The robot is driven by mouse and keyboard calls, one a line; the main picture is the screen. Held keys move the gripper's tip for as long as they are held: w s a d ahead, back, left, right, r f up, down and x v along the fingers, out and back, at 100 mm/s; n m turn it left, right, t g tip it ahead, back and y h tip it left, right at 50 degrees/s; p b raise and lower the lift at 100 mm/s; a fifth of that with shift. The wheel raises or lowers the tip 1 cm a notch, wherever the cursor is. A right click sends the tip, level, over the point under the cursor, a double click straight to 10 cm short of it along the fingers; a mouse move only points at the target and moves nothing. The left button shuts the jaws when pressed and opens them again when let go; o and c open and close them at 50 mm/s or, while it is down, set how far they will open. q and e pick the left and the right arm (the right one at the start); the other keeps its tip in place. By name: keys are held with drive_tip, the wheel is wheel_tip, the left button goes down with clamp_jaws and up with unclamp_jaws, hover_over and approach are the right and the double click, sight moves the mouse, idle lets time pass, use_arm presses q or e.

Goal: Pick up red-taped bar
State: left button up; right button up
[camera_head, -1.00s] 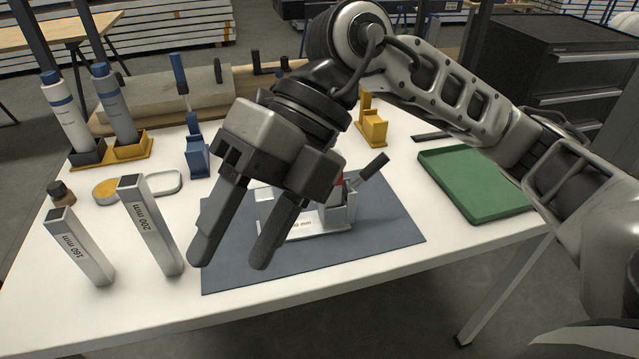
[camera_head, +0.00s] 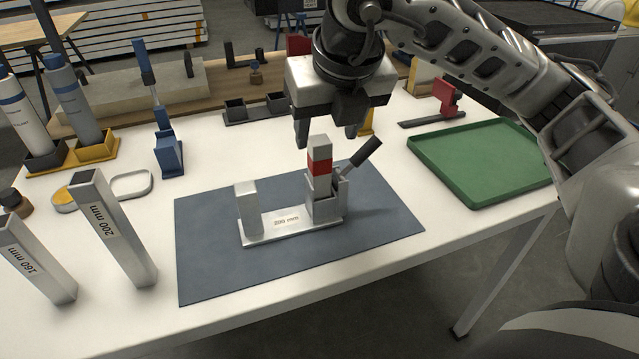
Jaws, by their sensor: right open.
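The red-taped bar (camera_head: 319,165) is a short grey square bar with a red band. It stands upright in the right-hand socket of a silver fixture (camera_head: 290,227) marked 200 mm, which lies on a dark blue mat (camera_head: 208,262). The socket hides its lower part. My right gripper (camera_head: 328,132) is open and empty, pointing down, with its fingertips near the height of the bar's top. In the picture the bar's top shows between the fingers. I cannot tell whether they touch it. My left gripper is not in view.
A black-handled lever (camera_head: 366,152) sticks out right of the bar. Bars marked 200 mm (camera_head: 112,232) and 160 mm (camera_head: 38,262) stand at left. A green tray (camera_head: 480,158) is at right. Bottles (camera_head: 74,103), a blue clamp (camera_head: 168,155) and a red-topped tool (camera_head: 446,97) stand farther back.

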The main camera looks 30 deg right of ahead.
sight(322, 142)
drive_tip(key=shift+w+x, duration=0.15)
drive_tip(key=shift+x, duration=1.35)
drive_tip(key=shift+w+x, duration=0.1)
drive_tip(key=shift+x, duration=1.4)
drive_tip(key=shift+r, duration=0.15)
clamp_jaws()
